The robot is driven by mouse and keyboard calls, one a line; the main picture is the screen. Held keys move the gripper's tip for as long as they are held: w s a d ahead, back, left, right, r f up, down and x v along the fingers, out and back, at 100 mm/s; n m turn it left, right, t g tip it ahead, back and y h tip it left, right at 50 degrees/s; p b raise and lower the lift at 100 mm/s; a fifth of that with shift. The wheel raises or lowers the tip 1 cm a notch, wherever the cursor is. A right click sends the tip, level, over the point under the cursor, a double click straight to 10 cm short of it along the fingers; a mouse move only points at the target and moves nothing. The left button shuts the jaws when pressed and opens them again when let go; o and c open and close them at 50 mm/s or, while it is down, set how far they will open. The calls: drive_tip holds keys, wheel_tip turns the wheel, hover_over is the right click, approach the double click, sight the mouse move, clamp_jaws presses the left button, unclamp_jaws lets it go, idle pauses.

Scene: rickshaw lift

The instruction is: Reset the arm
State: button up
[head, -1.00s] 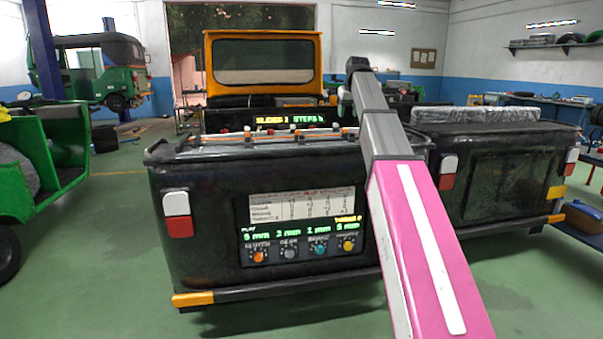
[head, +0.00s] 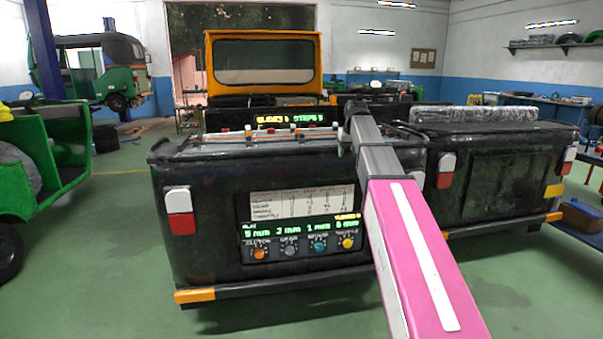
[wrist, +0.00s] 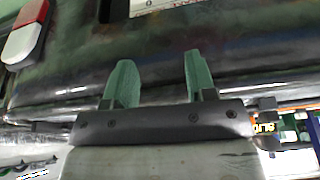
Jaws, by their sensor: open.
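My gripper (wrist: 158,85) shows in the wrist view with two green fingers spread apart and nothing between them. The dark body of a vehicle fills the view behind the fingers, with a red and white tail light (wrist: 24,32) at the upper left. In the head view my pink and grey arm reaches forward over the right side of the black rickshaw (head: 205,240). My gripper cannot be made out there. The rickshaw's rear carries a panel (head: 302,225) with a chart, lit numbers and several coloured knobs.
A second black vehicle (head: 500,185) stands close on the right. A green rickshaw (head: 65,150) is at the left edge, and another (head: 105,75) is raised behind it. Shelves and a workbench (head: 545,102) line the right wall. Green floor (head: 120,230) is clear at the left front.

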drive_tip(key=s+f+g, duration=0.1)
drive_tip(key=s+f, duration=0.9)
drive_tip(key=f, duration=0.4)
drive_tip(key=s+f+m+g, duration=0.1)
drive_tip(key=s+f, duration=1)
drive_tip(key=f, duration=0.2)
drive_tip(key=s+f+g, duration=0.1)
drive_tip(key=s+f, duration=1)
drive_tip(key=f, duration=0.3)
drive_tip(key=shift+d+f+m+g+h, duration=0.3)
drive_tip(key=shift+d+f+m, duration=0.05)
drive_tip(key=shift+d+m, duration=0.05)
